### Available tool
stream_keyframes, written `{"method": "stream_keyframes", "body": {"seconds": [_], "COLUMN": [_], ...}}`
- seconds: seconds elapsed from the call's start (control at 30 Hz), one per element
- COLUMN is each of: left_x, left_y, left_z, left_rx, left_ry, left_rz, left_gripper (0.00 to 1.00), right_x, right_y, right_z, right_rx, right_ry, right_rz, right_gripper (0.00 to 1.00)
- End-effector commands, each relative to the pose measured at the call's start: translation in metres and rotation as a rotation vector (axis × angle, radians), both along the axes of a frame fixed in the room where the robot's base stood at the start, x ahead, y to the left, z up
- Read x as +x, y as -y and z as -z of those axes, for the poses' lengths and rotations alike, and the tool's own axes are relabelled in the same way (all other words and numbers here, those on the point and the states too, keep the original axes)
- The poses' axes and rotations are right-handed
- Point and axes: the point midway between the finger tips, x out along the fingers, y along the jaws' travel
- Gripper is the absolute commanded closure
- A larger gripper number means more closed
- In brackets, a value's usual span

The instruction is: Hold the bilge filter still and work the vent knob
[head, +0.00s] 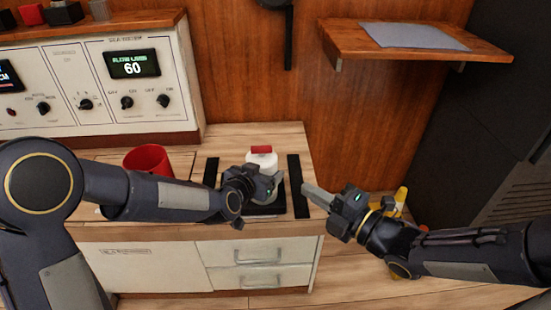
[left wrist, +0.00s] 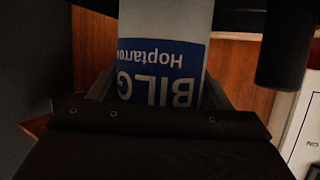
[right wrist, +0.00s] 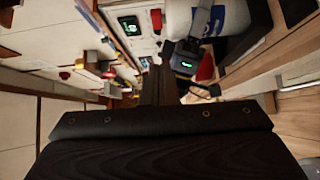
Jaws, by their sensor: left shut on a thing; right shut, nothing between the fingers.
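The bilge filter (head: 262,162) is a white cylinder standing on the counter, its lower part mostly hidden behind my left gripper (head: 272,186). Its red vent knob (head: 261,150) sits on top. My left gripper is shut on the filter body. In the left wrist view the filter's blue label (left wrist: 160,72) fills the space between the fingers. The filter (right wrist: 232,16) also shows at the top of the right wrist view. My right gripper (head: 306,189) is shut and empty, to the right of the filter and apart from it, its fingers pointing left.
Two black strips (head: 298,187) flank the filter on the wooden counter (head: 240,134). A red cup (head: 148,158) stands left, behind my left forearm. A control panel (head: 180,85) reading 60 is at the back left. A wall shelf (head: 345,43) juts out upper right.

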Motion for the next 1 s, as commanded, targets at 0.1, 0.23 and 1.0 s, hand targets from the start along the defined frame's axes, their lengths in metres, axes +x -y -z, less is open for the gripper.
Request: {"method": "stream_keyframes", "body": {"seconds": [0.1,0.23,1.0], "left_x": [0.0,0.0,0.0], "left_y": [0.0,0.0,0.0], "left_z": [-0.001,-0.001,-0.001], "left_rx": [-0.001,-0.001,-0.001], "left_ry": [0.003,0.003,0.003], "left_rz": [0.0,0.0,0.0], "left_gripper": [0.71,0.71,0.71], "right_x": [0.004,0.017,0.109], "right_y": [-0.009,-0.023,-0.073], "right_z": [-0.001,-0.001,-0.001], "right_rx": [0.0,0.002,0.0], "right_ry": [0.018,0.017,0.016], "right_rz": [-0.019,-0.021,-0.013], "right_gripper": [1.0,1.0,1.0]}}
